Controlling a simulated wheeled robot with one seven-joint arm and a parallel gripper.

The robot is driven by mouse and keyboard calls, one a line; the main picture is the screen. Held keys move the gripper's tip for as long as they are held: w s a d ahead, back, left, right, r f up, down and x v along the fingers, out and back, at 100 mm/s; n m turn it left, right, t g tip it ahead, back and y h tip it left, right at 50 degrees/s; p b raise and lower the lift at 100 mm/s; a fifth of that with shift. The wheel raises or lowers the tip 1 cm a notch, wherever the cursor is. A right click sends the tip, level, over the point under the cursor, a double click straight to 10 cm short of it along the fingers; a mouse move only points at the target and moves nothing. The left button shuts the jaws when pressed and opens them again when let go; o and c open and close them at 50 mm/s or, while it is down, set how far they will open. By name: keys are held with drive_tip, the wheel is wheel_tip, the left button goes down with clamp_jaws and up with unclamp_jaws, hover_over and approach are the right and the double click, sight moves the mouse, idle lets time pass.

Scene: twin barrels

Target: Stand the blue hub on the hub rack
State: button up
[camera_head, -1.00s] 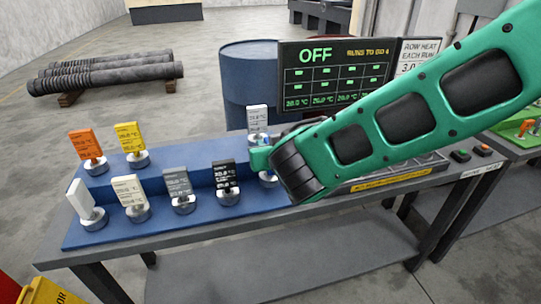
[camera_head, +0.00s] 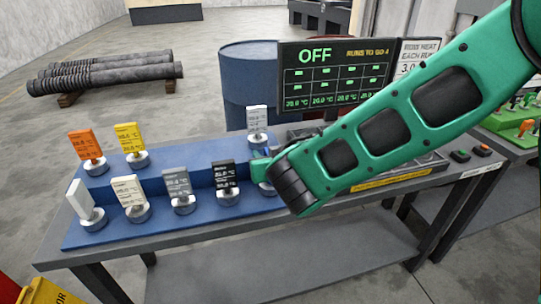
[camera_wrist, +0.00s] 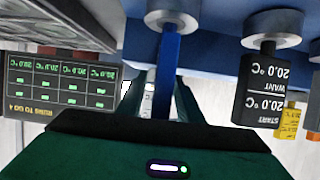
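The blue hub (camera_wrist: 168,65) is a thin slab seen edge-on in the wrist view, upside down, between the fingers of my gripper (camera_wrist: 163,95). Its pale round base (camera_wrist: 172,12) is by the blue hub rack. In the head view, my gripper (camera_head: 262,164) is at the rack's right end and hides most of the hub. A pale base (camera_head: 268,189) shows just below it, at the lower step of the rack (camera_head: 150,226). The fingers look closed on the slab. I cannot tell whether the base bears fully on the rack.
A black hub (camera_head: 226,176) stands close to the left of my gripper, and a white hub (camera_head: 257,121) stands behind on the upper step. Grey, cream, white, orange and yellow hubs stand further left. A display reading OFF (camera_head: 310,60) rises behind the bench, near my arm.

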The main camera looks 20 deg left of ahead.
drive_tip(key=v, duration=1.2)
drive_tip(key=shift+r, duration=0.15)
drive_tip(key=w+d+f+m+h, duration=0.1)
drive_tip(key=w+d+m+h, duration=0.2)
drive_tip(key=d, duration=0.7)
drive_tip(key=w+d+f+m+h, duration=0.1)
drive_tip(key=w+d+h, duration=0.3)
drive_tip(key=d, duration=0.6)
drive_tip(key=s+d+m+g+h, duration=0.1)
drive_tip(key=d+m+g+h, duration=0.2)
drive_tip(key=d, duration=1.2)
drive_tip(key=s+d+f+m+g, duration=0.25)
drive_tip(key=s+d+g, duration=0.25)
drive_tip(key=s+d, duration=0.8)
drive_tip(key=s+d+m+g+y, duration=0.1)
drive_tip(key=s+d, duration=0.1)
drive_tip(key=s, duration=0.4)
drive_tip(key=s+d+m+g+y, duration=0.2)
drive_tip(key=s+d, duration=0.1)
drive_tip(key=s, duration=0.4)
drive_tip(key=shift+s+d+r, duration=0.3)
drive_tip(key=shift+d+r, duration=0.05)
drive_tip(key=shift+r, duration=0.05)
